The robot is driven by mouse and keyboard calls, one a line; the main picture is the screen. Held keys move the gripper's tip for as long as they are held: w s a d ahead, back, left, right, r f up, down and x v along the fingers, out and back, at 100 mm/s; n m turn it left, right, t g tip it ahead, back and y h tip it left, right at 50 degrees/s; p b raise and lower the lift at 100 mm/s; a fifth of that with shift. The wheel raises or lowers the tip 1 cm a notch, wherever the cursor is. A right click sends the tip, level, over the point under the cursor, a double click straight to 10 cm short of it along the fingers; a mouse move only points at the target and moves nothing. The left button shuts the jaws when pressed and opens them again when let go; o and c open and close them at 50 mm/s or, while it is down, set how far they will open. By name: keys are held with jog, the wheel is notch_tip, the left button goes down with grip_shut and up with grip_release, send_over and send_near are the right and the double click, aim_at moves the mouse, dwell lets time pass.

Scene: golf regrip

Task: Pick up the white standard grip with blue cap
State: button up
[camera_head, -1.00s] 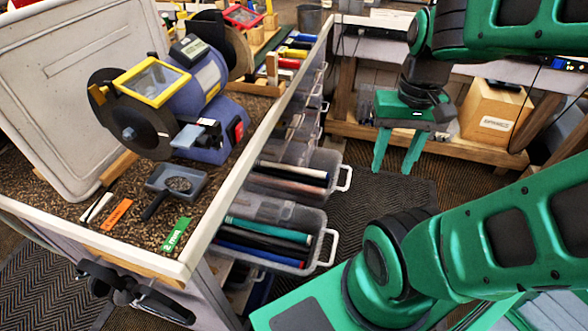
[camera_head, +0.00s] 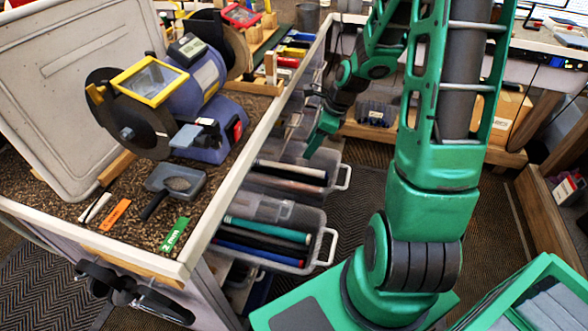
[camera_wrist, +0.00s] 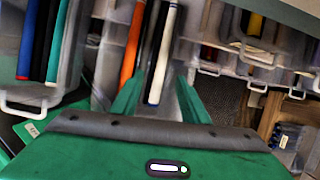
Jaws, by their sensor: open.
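A long white grip (camera_wrist: 163,55) lies in a clear bin in the wrist view, between black grips and the bin wall. My gripper (camera_wrist: 157,88) is open, with one green finger on each side of this grip in the picture. I cannot tell whether the fingers touch it or are above it. In the head view my gripper (camera_head: 320,137) is by the row of bins, over the far end of the bin with the pale and dark grips (camera_head: 292,170).
An orange grip (camera_wrist: 132,40) lies left of the white one. A nearer bin (camera_head: 325,246) holds teal, black and blue grips. Bin walls and handles stand close around my fingers. The bench edge (camera_head: 262,120) runs beside the bins.

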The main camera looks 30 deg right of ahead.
aim_at(297, 167)
jog(key=shift+m, duration=0.4)
jog(key=shift+w+x, duration=0.2)
jog(key=shift+x, duration=2.75)
jog(key=shift+w+x, duration=0.2)
jog(key=shift+x, duration=2.7)
jog(key=shift+r, duration=0.1)
grip_shut()
